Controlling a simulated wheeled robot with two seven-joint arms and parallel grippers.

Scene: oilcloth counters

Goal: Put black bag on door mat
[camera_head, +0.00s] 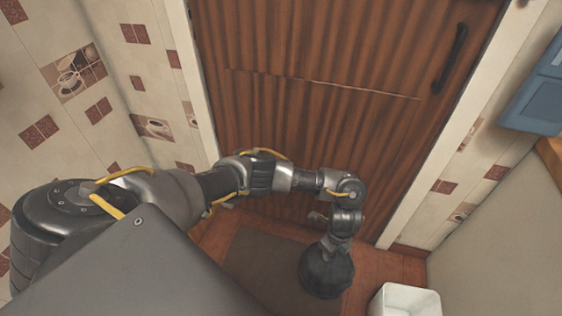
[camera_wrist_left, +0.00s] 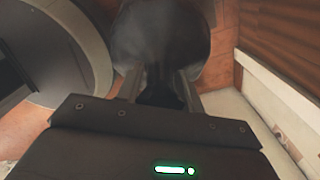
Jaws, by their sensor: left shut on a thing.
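The black bag (camera_head: 327,272) hangs from my left gripper (camera_head: 341,222) in the head view, over or at the right edge of the door mat. The brown door mat (camera_head: 262,262) lies on the floor in front of the door. In the left wrist view, the black bag (camera_wrist_left: 160,38) is just beyond the fingers, and my left gripper (camera_wrist_left: 162,88) is shut on its gathered top. I cannot tell whether the bag's bottom touches the floor or mat. My right gripper is not in view.
A brown wooden door (camera_head: 320,100) stands behind the mat. A white bin (camera_head: 404,300) stands on the floor to the right of the bag. Tiled wall (camera_head: 75,75) is at the left, and a blue object (camera_head: 540,95) is at the right edge.

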